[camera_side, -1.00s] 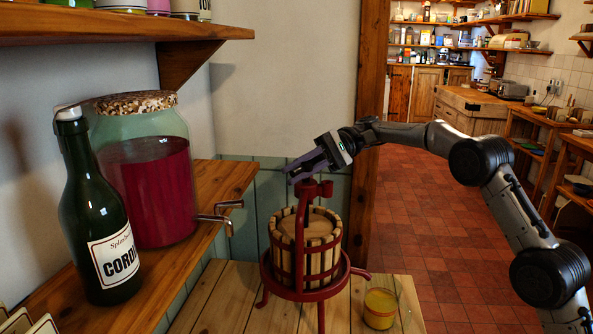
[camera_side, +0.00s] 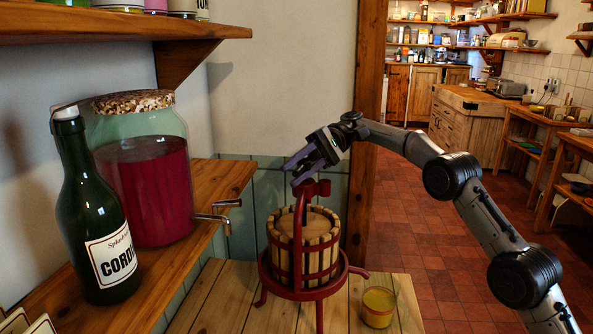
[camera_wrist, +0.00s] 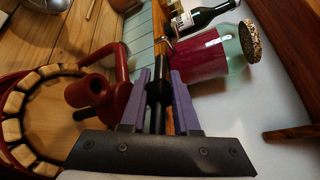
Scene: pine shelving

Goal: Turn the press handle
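The press is a slatted wooden basket (camera_side: 322,252) in a red metal frame on a pale plank table. A red hub (camera_side: 318,187) tops the frame, and it also shows in the wrist view (camera_wrist: 95,90). My gripper (camera_side: 292,166) is at the top of the press, beside the hub. In the wrist view its purple fingers (camera_wrist: 160,78) lie on both sides of the dark bar of the press handle (camera_wrist: 158,92) and appear closed on it. In the side view the fingers hide most of the handle.
A glass of yellow liquid (camera_side: 378,308) stands right of the press. On the left shelf (camera_side: 170,262) are a big red-filled jar (camera_side: 145,185) with a tap and a green cordial bottle (camera_side: 97,215). The wall is close behind; open floor lies right.

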